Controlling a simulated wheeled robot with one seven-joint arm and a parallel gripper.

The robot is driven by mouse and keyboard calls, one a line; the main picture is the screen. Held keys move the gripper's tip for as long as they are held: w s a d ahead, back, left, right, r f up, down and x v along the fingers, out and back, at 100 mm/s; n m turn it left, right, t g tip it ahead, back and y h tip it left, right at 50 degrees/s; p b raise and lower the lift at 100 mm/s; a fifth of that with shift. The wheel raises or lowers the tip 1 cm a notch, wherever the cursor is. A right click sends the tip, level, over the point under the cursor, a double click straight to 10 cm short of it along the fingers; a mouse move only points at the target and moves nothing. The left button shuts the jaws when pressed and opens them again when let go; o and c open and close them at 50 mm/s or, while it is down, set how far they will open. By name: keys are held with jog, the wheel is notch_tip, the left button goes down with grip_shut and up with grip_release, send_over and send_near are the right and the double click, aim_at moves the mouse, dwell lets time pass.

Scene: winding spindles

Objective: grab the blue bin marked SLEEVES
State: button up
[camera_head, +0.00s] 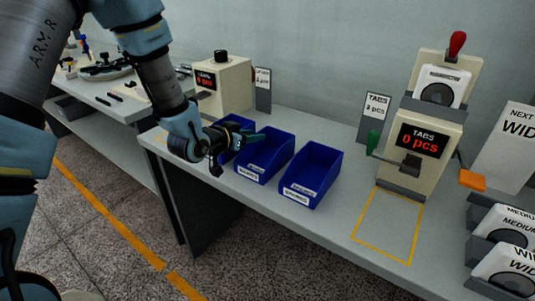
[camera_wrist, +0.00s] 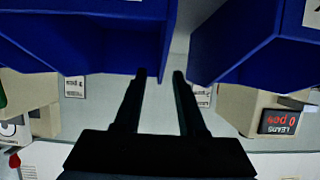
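Three blue bins stand in a row on the grey bench: a left bin (camera_head: 234,123), partly hidden by my gripper, a middle bin (camera_head: 266,162) and a right bin (camera_head: 313,178). Each of the middle and right bins has a white label on its front, too small to read surely, so I cannot tell which is marked SLEEVES. My gripper (camera_head: 250,136) is over the left and middle bins. In the wrist view, which looks upside down, its two fingers (camera_wrist: 159,75) are apart with nothing between them. Two blue bins flank them, one left (camera_wrist: 85,40) and one right (camera_wrist: 255,50).
A beige counter machine (camera_head: 225,85) stands behind the left bin. A TABS counter (camera_head: 425,140) reading 0 pcs stands to the right, before a yellow outlined area (camera_head: 385,250). Boxes marked MEDIUM and WIDE (camera_head: 503,262) are at far right. Bench between the right bin and outline is clear.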

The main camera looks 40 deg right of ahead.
aim_at(265, 153)
jog(key=shift+p+x, duration=0.5)
jog(key=shift+x, duration=1.35)
jog(key=shift+s+f, duration=0.1)
jog(key=shift+c, duration=0.3)
grip_shut()
